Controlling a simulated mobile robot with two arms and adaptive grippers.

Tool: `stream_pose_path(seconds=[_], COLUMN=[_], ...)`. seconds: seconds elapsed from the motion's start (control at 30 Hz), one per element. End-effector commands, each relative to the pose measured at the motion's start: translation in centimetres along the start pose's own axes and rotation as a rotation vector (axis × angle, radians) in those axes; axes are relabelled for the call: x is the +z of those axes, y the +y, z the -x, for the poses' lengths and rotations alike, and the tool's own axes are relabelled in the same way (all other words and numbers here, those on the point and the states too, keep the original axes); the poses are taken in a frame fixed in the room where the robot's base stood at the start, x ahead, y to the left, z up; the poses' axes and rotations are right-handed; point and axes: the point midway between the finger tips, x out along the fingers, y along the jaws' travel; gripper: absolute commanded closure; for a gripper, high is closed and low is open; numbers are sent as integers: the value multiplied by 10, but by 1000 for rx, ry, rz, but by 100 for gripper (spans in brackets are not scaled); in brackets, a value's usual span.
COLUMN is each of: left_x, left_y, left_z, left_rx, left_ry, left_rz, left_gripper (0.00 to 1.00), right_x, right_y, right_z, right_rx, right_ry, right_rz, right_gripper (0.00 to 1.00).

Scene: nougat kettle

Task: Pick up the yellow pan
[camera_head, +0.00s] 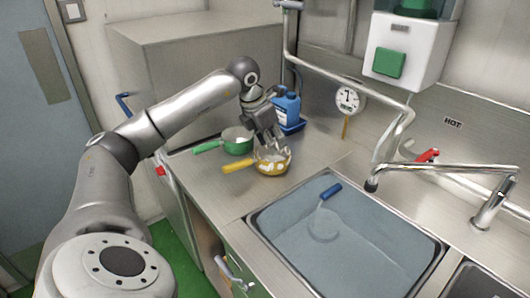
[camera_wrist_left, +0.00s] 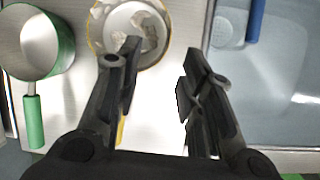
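The yellow pan (camera_head: 270,169) stands upright on the steel counter, left of the sink. Its handle points left in the head view. In the left wrist view the pan (camera_wrist_left: 116,22) is at top centre, with pale patches inside; its handle is mostly hidden behind one finger. My left gripper (camera_head: 276,147) is over the pan in the head view. In the left wrist view the fingers of my left gripper (camera_wrist_left: 162,55) are spread, with bare counter showing between them. Nothing is held. My right gripper is not in view.
A green pan (camera_head: 238,146) stands just behind and left of the yellow pan. A blue bottle (camera_head: 287,110) stands at the back by the wall. The sink (camera_head: 250,219) holds water and a blue-handled tool (camera_head: 331,191). A tap (camera_head: 440,169) reaches over it.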

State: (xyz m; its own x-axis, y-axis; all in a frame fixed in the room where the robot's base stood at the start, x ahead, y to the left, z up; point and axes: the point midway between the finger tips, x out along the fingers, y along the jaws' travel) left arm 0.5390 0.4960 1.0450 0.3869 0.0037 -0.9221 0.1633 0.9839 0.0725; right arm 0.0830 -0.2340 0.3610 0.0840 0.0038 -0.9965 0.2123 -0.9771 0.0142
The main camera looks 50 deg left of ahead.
Motion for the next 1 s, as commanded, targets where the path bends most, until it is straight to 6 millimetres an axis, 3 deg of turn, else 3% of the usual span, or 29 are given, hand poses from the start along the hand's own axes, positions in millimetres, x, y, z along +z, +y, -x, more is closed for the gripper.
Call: stream_pose_path(seconds=[0.1, 0.4, 1.0], left_x=[-2, -2, -4], left_y=[-1, -1, -5], left_z=[-9, -52, -112], left_rx=[-1, -1, -1], left_ry=[1, 1, 0], left_rz=[0, 1, 0], left_gripper=[64, 64, 64], right_x=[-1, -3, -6], right_y=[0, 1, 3], right_z=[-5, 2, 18], right_rx=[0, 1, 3], right_ry=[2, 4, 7], right_rz=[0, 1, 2], right_gripper=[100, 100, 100])
